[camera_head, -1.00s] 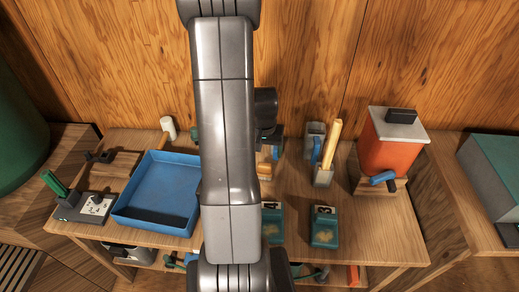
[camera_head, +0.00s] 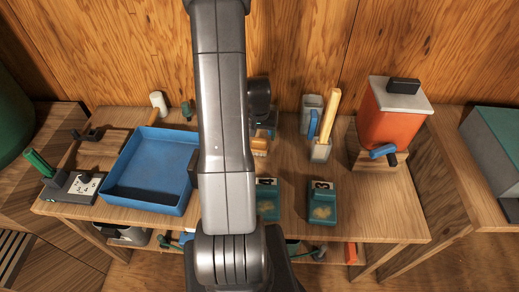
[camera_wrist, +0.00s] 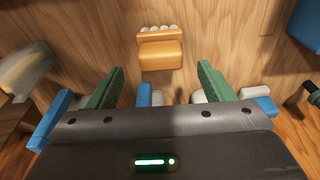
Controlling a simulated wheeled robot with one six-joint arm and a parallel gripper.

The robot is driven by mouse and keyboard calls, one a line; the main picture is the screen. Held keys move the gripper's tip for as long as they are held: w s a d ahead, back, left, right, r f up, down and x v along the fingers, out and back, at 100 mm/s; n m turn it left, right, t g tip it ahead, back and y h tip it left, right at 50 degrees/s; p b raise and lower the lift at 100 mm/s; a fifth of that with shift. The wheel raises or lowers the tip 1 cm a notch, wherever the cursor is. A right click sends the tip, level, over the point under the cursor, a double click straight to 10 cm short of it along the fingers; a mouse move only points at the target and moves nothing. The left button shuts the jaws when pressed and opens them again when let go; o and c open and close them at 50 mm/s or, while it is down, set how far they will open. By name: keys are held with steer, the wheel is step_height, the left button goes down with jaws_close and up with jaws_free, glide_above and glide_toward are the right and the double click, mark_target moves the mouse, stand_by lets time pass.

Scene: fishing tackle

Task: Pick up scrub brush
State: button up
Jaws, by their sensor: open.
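The scrub brush (camera_wrist: 160,50) is an orange-tan block with a row of white bristles along its far side. It lies on the wooden tabletop (camera_wrist: 205,40) in the wrist view, ahead of my gripper (camera_wrist: 160,80) and near the middle line between its fingers. The two green-padded fingers are spread apart and no object is held between them. In the head view the brush (camera_head: 260,145) shows just right of my arm, partly covered by it.
A blue tray (camera_head: 122,195) stands left of my arm. A grey holder with a yellow-handled tool (camera_head: 321,150) and a red-orange dispenser (camera_head: 385,135) stand to the right. Two teal numbered containers (camera_head: 322,205) sit near the front edge.

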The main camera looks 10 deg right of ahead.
mark_target(259, 140)
steer(key=f, duration=0.1)
steer(key=f+b, duration=0.1)
steer(key=f, duration=0.2)
steer(key=shift+w+f+b, duration=0.25)
steer(key=shift+w+b, duration=0.05)
steer(key=shift+b, duration=0.05)
steer(key=shift+r, duration=0.1)
steer(key=c, duration=1.1)
step_height(259, 140, up, 10)
steer(key=p, duration=0.5)
steer(key=shift+p, duration=0.35)
